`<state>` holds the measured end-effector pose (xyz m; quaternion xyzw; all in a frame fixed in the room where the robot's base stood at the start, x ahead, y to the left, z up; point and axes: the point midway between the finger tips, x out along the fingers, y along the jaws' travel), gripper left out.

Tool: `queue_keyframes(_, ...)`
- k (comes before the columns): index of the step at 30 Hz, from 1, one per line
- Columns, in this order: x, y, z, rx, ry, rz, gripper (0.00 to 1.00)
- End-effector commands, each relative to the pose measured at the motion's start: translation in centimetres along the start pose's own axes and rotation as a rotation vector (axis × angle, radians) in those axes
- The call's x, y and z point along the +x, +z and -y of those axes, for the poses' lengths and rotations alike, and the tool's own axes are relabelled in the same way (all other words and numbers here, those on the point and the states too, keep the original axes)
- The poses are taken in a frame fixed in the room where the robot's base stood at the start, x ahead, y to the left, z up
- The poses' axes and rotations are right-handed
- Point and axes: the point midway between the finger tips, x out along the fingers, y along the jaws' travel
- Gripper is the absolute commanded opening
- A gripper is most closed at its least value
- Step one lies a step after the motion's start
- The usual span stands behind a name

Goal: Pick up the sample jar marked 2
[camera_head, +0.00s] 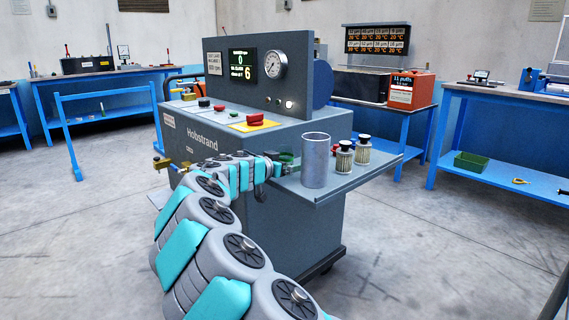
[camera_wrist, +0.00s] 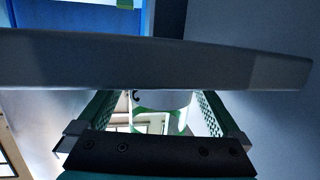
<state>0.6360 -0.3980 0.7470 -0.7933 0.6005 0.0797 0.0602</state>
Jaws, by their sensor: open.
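Small sample jars stand at the right end of the grey machine's side shelf in the head view. A red cap shows beside the first. I cannot read their numbers. In the wrist view my green-padded fingers (camera_wrist: 158,97) are spread apart. A white surface with a dark curved mark (camera_wrist: 160,99) shows between them; I cannot tell whether they touch it.
A grey band (camera_wrist: 150,62) crosses the wrist view and hides what lies beyond. The shelf (camera_head: 347,185) has bare room at its front right. The machine's upright panel (camera_head: 222,88) stands behind. Blue workbenches line the walls, with open floor between.

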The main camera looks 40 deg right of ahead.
Motion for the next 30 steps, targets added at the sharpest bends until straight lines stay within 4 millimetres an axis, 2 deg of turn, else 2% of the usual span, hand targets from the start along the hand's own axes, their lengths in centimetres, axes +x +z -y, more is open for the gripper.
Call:
queue_keyframes(2, -0.02, 0.0, 0.0, 0.0, 0.0, 0.0, 0.99)
queue_keyframes(25, -0.04, -0.02, -0.02, 0.0, 0.0, 0.0, 0.12)
queue_keyframes(30, -0.04, -0.03, -0.02, 0.0, 0.0, 0.0, 0.1)
